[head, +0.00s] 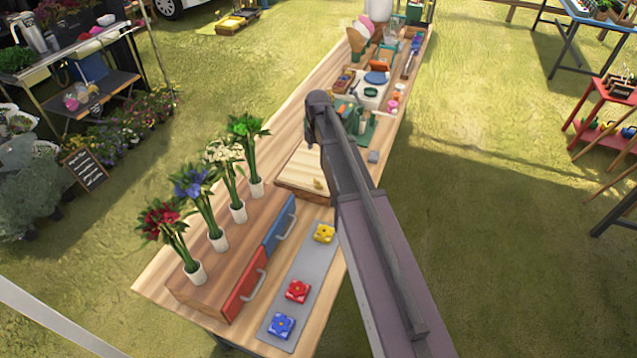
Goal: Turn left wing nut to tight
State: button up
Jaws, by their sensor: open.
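A pale wooden block like a flower press (297,168) lies on the long wooden table, just left of my arm. A small brass-coloured piece, which looks like a wing nut (318,185), sits near its front right corner. It is too small to tell how tight it is or how its wings are turned. My arm covers the right side of the block, so any other wing nut there is hidden. My gripper cannot be made out; my arm runs up from the bottom and bends over near the table's middle, hiding what lies beneath.
Several flower vases (238,211) stand on a wooden drawer box with red (245,284) and blue (280,225) fronts. A grey strip (272,311) holds blue, red and yellow flower tiles. Tools and jars, including a white tray (372,92), crowd the table's far half.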

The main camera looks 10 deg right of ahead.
aim_at(318, 182)
jog(key=shift+f, duration=0.25)
notch_tip(318, 182, down, 13)
jog(key=b, duration=1.3)
jog(key=shift+f+b, duration=0.2)
jog(key=shift+b, duration=0.2)
